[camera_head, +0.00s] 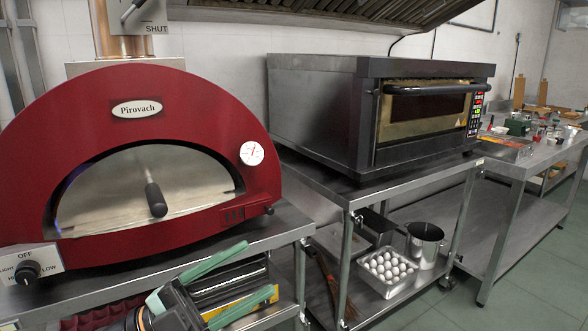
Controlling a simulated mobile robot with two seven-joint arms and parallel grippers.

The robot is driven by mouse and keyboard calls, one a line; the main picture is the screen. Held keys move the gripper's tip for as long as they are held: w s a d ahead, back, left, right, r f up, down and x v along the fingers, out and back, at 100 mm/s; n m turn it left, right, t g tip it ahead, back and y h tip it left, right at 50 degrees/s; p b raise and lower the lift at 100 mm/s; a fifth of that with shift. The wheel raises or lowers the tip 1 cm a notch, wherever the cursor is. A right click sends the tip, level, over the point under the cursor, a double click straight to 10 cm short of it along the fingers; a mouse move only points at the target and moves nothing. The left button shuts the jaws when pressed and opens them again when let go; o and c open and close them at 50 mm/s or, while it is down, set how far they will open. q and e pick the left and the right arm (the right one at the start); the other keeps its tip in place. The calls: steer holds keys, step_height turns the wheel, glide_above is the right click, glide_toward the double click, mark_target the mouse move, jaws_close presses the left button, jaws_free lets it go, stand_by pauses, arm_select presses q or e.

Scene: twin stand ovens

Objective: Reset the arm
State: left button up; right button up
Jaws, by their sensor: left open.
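My left gripper (258,268) comes in at the bottom of the view, in front of the red oven's stand. Its two long green fingers are spread apart and point to the upper right. They hold nothing that I can see. A dark object with yellow parts shows behind and between the fingers, and I cannot tell what it is. My right gripper is not in view.
A dark deck oven (315,105) stands on a steel table (345,190) with an egg tray (388,287) and a pot (425,240) below. Green floor (530,290) is clear at right.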

arm_select(q)
steer(key=w+a+f+n+t+y, duration=0.1)
steer(key=a+f+n+t+y, duration=0.3)
steer(key=f+n+y, duration=0.45)
steer(key=w+a+f+n+t+y, duration=0.2)
steer(key=f+n+t+y, duration=0.4)
steer(key=f+n, duration=0.45)
steer(key=s+a+f+n+g+y, duration=0.1)
steer(key=s+f+n+g+y, duration=0.2)
steer(key=s+f, duration=0.65)
steer(key=s+f+n+g+y, duration=0.15)
steer(key=s+f+g, duration=0.45)
steer(key=f, duration=0.7)
step_height(320, 180, up, 12)
steer(key=s+a+n+t+p, duration=0.1)
steer(key=s+a+p, duration=0.1)
steer(key=p, duration=1.5)
steer(key=shift+s+a+r, duration=0.2)
steer(key=shift+s+a, duration=0.2)
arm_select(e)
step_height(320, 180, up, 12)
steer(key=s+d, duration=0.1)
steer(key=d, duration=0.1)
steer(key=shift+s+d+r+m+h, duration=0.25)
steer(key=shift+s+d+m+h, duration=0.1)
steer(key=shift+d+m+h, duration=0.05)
arm_select(q)
steer(key=shift+n, duration=0.25)
